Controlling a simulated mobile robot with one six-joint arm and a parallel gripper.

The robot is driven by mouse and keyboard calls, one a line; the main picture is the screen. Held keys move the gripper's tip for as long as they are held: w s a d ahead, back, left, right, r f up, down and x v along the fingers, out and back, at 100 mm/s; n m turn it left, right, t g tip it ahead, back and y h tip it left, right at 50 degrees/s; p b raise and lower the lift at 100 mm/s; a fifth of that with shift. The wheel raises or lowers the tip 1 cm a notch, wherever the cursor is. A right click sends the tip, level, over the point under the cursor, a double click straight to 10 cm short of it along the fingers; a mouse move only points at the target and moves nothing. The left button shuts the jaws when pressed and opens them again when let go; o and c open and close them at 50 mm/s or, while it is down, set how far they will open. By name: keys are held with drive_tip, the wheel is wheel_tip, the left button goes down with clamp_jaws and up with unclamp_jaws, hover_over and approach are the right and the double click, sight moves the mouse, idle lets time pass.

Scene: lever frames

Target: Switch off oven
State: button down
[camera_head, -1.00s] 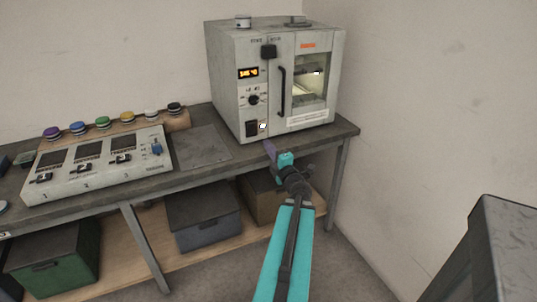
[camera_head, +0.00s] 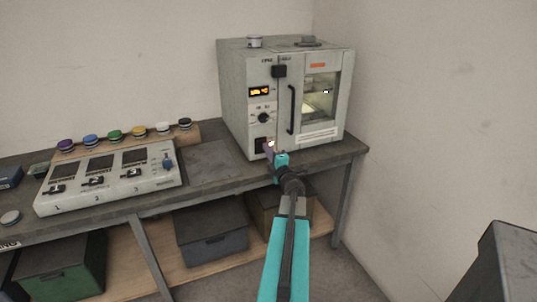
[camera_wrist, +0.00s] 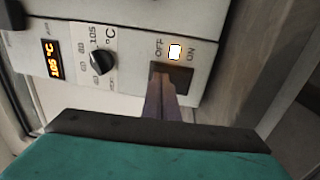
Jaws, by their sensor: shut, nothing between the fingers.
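The oven (camera_head: 300,132) stands on the bench, its display (camera_head: 259,92) lit orange. In the wrist view the display (camera_wrist: 52,60) reads 105 °C, beside a black dial (camera_wrist: 102,62). A dark switch (camera_wrist: 184,72) sits on the front panel by OFF and ON labels, with a lit white lamp (camera_wrist: 175,51) between them. My gripper (camera_head: 268,150) is shut and empty, its tips in front of the switch. In the wrist view my gripper (camera_wrist: 162,82) covers part of the switch; I cannot tell whether it touches.
A control box (camera_head: 110,190) with several sliders and a row of coloured knobs (camera_head: 115,134) stand left on the bench. A flat grey plate (camera_head: 208,163) lies between box and oven. The oven has a black door handle (camera_head: 291,110). A dark stand (camera_head: 505,265) is at lower right.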

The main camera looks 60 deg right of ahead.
drive_tip(key=shift+w+d, duration=0.25)
drive_tip(key=shift+w, duration=0.1)
drive_tip(key=shift+w+r, duration=0.1)
drive_tip(key=shift+p, duration=0.55)
drive_tip(key=shift+d, duration=0.1)
drive_tip(key=s+a+r+p, duration=0.2)
drive_tip(key=s+a+p, duration=0.2)
drive_tip(key=s+a, duration=0.4)
drive_tip(key=s, duration=0.3)
idle(1.0)
